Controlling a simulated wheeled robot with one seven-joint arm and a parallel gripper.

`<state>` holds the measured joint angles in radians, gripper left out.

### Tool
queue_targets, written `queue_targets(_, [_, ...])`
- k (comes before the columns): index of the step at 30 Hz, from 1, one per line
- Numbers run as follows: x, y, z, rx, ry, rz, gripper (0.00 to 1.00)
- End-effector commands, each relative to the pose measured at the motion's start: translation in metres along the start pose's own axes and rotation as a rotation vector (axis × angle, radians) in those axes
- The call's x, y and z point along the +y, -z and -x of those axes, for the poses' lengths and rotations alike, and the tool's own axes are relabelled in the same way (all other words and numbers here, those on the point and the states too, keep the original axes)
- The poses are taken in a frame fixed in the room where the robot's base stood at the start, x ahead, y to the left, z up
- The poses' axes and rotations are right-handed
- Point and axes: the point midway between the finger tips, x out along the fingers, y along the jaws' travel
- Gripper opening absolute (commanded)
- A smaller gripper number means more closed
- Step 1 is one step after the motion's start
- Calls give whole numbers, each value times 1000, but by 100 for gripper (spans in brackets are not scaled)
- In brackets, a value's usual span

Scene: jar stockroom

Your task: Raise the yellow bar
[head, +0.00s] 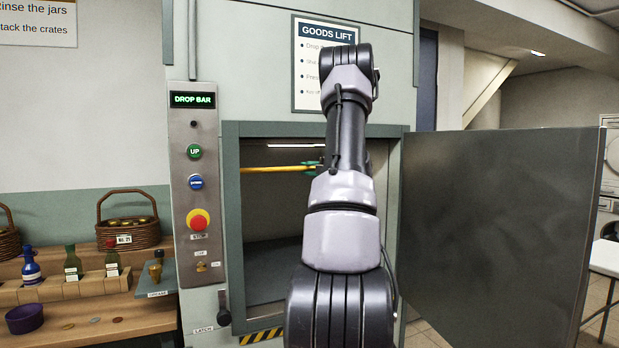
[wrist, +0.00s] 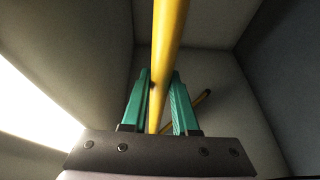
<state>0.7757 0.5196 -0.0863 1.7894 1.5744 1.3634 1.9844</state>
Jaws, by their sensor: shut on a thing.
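The yellow bar (head: 276,169) runs across the upper part of the goods lift opening (head: 268,222) in the head view. It is level or nearly so. My gripper (head: 318,167) is at the bar inside the lift, partly hidden behind my arm. In the wrist view my gripper (wrist: 160,95) has its green fingers on either side of the yellow bar (wrist: 167,50), shut on it. The bar's right end is hidden by my arm in the head view.
The lift door (head: 500,230) stands open to the right. A control panel (head: 200,200) with a lit "DROP BAR" display (head: 192,100) is left of the opening. A bench (head: 100,320) with bottles and baskets stands at left. A short yellow piece (wrist: 202,97) shows behind the fingers.

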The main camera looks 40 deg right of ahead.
Motion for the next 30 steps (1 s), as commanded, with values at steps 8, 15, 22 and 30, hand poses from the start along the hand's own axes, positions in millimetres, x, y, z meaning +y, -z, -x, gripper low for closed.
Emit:
queue_targets(8, [6,-2,-5,0,-4,2,0])
queue_targets(15, [8,-2,-6,0,-9,3,0])
queue_targets(22, [7,-2,-5,0,-6,2,57])
queue_targets(30, [5,-2,2,-1,-2,0,57])
